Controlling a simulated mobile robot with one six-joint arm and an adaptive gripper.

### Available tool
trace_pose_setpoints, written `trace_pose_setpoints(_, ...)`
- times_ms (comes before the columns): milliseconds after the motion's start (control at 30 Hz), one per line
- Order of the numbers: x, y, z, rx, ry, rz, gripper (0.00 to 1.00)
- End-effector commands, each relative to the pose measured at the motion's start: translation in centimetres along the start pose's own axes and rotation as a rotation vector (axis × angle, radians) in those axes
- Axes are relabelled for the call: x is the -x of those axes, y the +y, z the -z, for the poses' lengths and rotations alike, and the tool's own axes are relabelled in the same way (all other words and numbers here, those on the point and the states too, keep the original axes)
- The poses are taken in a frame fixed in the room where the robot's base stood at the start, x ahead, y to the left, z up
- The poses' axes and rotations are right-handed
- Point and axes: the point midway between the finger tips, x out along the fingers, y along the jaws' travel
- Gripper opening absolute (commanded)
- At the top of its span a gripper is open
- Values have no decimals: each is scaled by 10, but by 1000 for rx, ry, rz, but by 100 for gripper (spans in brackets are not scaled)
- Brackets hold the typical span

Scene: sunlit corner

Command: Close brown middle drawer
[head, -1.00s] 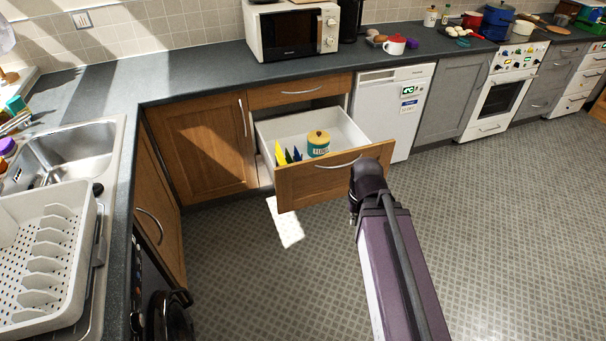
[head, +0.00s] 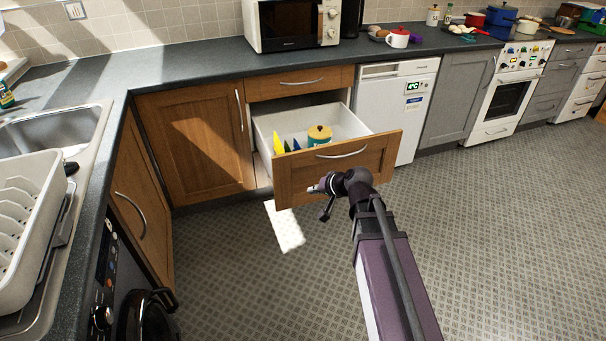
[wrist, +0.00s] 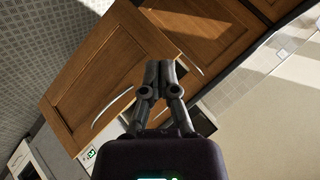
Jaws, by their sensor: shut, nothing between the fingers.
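The brown middle drawer stands pulled out, its wooden front (head: 374,157) with a curved metal handle (head: 342,152) facing me. The drawer front also shows tilted in the wrist view (wrist: 92,72), with its handle (wrist: 112,108) left of the fingers. Inside the drawer are a teal canister with a yellow lid (head: 319,134) and yellow and blue upright items (head: 279,145). My gripper (head: 314,189) is in front of the lower part of the drawer front. In the wrist view its fingers (wrist: 158,66) are together and empty; I cannot tell whether they touch the wood.
A shut narrow drawer (head: 300,82) is above, a brown cupboard door (head: 196,140) to the left and a white appliance (head: 391,105) to the right. The worktop (head: 190,78) runs above them. The tiled floor (head: 480,230) is clear.

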Motion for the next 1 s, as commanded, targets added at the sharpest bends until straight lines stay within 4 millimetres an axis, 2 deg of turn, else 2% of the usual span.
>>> trace_pose_setpoints(33,-16,7,0,-19,29,31,0)
trace_pose_setpoints(300,-55,11,23,-149,198,195,0)
trace_pose_setpoints(633,-91,30,50,-347,395,365,0)
trace_pose_setpoints(1000,-124,71,75,-603,589,500,0)
